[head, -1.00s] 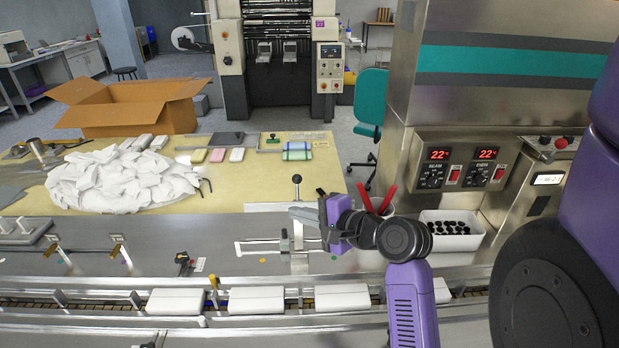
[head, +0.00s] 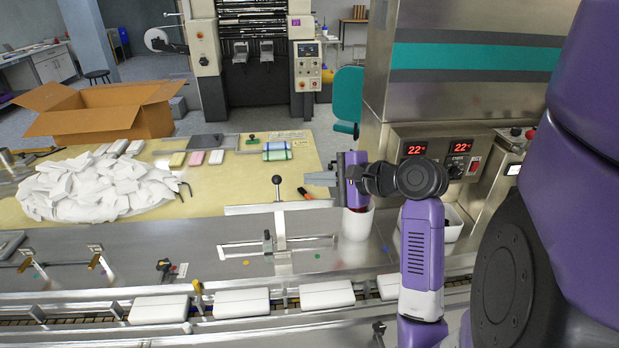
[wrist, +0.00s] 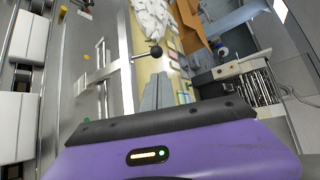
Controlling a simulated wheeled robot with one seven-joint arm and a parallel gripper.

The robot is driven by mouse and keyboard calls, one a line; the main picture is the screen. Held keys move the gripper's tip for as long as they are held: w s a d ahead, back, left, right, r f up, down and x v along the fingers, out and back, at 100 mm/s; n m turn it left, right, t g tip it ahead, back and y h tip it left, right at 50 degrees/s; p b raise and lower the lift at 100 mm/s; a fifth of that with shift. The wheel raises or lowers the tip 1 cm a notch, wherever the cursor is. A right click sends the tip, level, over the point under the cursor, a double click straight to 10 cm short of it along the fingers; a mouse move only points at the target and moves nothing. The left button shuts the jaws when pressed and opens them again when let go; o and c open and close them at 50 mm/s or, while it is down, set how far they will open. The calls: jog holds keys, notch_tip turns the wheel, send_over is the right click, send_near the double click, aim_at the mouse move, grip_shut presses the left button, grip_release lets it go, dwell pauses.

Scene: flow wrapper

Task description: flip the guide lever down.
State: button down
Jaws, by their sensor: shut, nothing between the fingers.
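The guide lever is a thin metal rod with a black ball knob (head: 277,180). It stands upright on a metal guide bracket (head: 281,228) on the steel deck. In the wrist view the knob (wrist: 155,51) shows just beyond my fingertips, with its rod running left to the bracket. My gripper (head: 308,179) is shut and empty. Its grey fingers point left toward the knob at about its height in the head view, with a visible gap between them. The fingers (wrist: 158,90) also show in the wrist view, apart from the knob.
A white cup (head: 357,224) stands below my gripper, with a red-handled tool (head: 307,194) nearby. White packs (head: 241,303) lie on the conveyor in front. A pile of white packets (head: 95,187) and a cardboard box (head: 100,110) are at the left. The heater cabinet (head: 440,150) is at the right.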

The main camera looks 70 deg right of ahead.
jog(key=x, duration=0.8)
jog(key=shift+p, duration=0.45)
